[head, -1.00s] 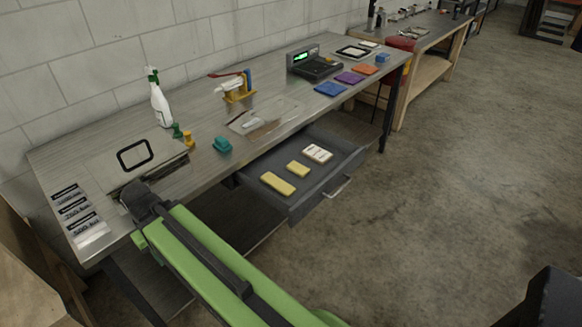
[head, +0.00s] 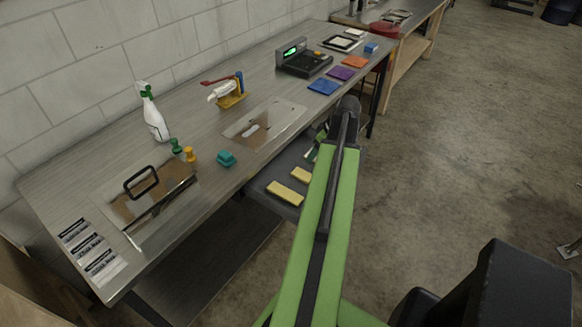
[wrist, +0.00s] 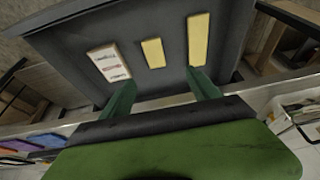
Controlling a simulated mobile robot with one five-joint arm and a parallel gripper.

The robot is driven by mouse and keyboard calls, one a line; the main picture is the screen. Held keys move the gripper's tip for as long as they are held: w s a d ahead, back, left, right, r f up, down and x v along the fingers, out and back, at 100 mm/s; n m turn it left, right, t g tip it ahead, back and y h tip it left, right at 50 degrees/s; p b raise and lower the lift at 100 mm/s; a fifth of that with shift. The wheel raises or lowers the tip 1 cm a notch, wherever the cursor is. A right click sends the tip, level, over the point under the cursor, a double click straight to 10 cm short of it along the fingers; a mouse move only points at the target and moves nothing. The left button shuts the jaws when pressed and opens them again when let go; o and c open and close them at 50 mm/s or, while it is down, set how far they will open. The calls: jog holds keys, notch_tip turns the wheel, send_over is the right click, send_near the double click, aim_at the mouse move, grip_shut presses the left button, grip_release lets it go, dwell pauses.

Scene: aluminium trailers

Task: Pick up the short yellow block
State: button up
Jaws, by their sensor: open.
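The short yellow block (head: 301,174) lies flat in the open drawer (head: 258,187), beside a longer yellow block (head: 285,192). In the wrist view, the short block (wrist: 153,53) lies between a white block with printed labels (wrist: 108,61) on the left and the longer yellow block (wrist: 198,39) on the right. My gripper (wrist: 163,91) is open and empty, its two green fingers spread wide. In the picture, the short block shows above and between the fingertips, apart from both.
The steel workbench (head: 105,142) above the drawer holds a spray bottle (head: 154,115), a teal block (head: 226,158), a scale (head: 303,60) and coloured square pads (head: 323,87). Open concrete floor (head: 470,130) lies to the right.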

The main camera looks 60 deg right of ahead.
aim_at(303, 175)
jog(key=b+x, duration=0.5)
jog(key=d+b+x, duration=0.1)
jog(key=b+x, duration=0.5)
jog(key=s+b+x, duration=0.1)
jog(key=b+x, duration=0.4)
jog(key=x, duration=0.1)
jog(key=shift+d+f, duration=0.15)
jog(key=shift+d, duration=0.05)
jog(key=c, duration=1.4)
